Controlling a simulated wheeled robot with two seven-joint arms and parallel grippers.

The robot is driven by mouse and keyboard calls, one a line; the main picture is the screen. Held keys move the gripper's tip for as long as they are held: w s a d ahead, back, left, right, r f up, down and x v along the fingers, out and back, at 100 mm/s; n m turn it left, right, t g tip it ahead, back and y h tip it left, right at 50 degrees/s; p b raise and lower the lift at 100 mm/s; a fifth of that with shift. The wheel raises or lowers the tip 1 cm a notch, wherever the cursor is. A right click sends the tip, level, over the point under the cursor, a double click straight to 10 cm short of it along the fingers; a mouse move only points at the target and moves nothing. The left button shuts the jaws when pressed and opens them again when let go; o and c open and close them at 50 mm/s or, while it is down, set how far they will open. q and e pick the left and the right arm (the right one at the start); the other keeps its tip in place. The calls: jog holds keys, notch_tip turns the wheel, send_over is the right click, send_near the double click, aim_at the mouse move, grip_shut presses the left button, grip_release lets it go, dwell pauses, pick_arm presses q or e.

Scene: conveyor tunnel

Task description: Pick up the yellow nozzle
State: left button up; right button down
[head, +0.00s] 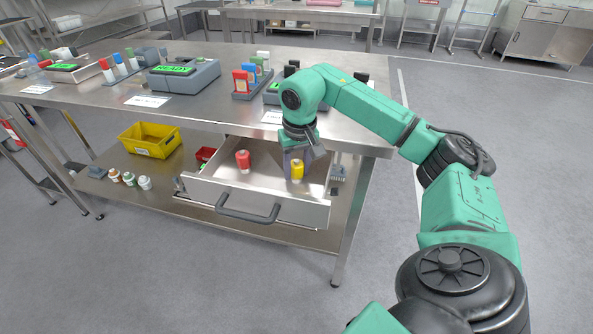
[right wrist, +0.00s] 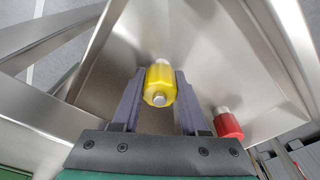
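The yellow nozzle (head: 297,170) is in the open drawer (head: 270,206) under the table. It also shows in the right wrist view (right wrist: 160,82), with a pale metal tip facing the camera. My right gripper (head: 301,160) reaches down into the drawer. In the right wrist view its two fingers (right wrist: 161,75) stand on either side of the yellow nozzle, very close to it. I cannot tell whether they press on it, or whether it rests on the drawer floor. My left gripper is not in view.
A red nozzle (head: 243,160) stands left of the yellow one, also in the right wrist view (right wrist: 228,126). The drawer walls surround both. The tabletop (head: 210,105) overhangs the drawer. A yellow bin (head: 150,140) and several small bottles are on the shelf at left.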

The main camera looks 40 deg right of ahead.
notch_tip(320, 180, up, 13)
jog(key=p, duration=0.3)
notch_tip(320, 180, up, 7)
jog(key=p, duration=0.5)
send_over(296, 160)
jog(key=shift+s, duration=0.1)
jog(key=c, duration=1.2)
grip_release()
grip_shut()
